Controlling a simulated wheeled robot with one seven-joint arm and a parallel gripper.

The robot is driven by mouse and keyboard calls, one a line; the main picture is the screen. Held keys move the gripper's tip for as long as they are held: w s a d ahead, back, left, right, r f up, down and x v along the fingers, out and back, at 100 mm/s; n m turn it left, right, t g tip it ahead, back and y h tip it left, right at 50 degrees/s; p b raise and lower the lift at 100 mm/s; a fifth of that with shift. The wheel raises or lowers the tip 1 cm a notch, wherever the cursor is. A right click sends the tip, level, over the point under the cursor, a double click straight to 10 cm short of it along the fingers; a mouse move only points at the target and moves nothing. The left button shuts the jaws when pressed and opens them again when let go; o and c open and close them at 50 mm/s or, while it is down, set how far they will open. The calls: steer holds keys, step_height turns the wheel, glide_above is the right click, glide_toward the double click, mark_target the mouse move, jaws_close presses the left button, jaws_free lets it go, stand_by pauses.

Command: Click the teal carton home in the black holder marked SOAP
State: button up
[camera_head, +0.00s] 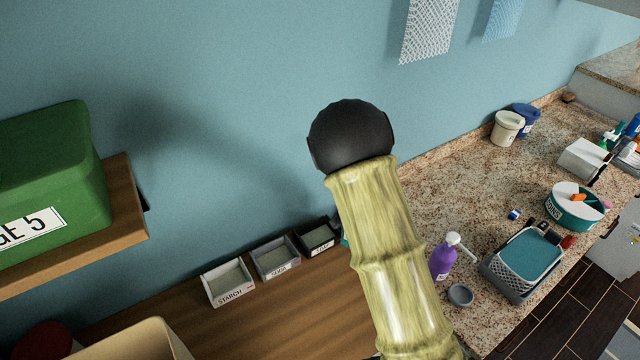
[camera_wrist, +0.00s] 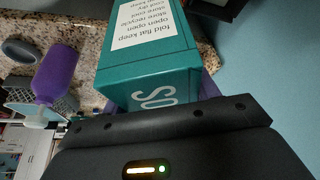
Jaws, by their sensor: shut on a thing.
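The teal carton (camera_wrist: 150,72) is close to the camera in the wrist view, with a white printed label on one side and large pale letters, partly cut off, on another. My gripper (camera_wrist: 170,118) is shut on it; the fingertips are largely hidden. In the head view only a teal sliver (camera_head: 345,238) shows beside my arm. The black holder (camera_head: 318,240) is the rightmost of three open holders on the wooden shelf; its small label is hard to read. It looks empty, and the carton appears just right of it. A dark edge at the wrist view's top right may be a holder.
A grey holder (camera_head: 276,262) and a white STARCH holder (camera_head: 229,284) stand left of the black one. A purple pump bottle (camera_head: 442,262) and a grey basket (camera_head: 522,265) stand on the granite counter (camera_head: 455,190). A green bin (camera_head: 50,170) sits on the left shelf.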

steer(key=w+a+r+m+p, duration=0.1)
steer(key=a+r+m+p, duration=0.1)
steer(key=a, duration=0.4)
steer(key=w+a+r+m+g+h+p, duration=0.1)
steer(key=w+a+r+m+p, duration=0.1)
steer(key=a, duration=0.3)
steer(key=shift+w+a+r+m+p, duration=0.2)
steer(key=shift+a+r+m+p, duration=0.2)
steer(key=shift+r+m, duration=0.3)
steer(key=shift+h, duration=0.3)
step_height(320, 180, down, 10)
steer(key=b, duration=0.5)
steer(key=shift+r, duration=0.2)
steer(key=shift+f+b, duration=0.9)
steer(key=o, duration=1.4)
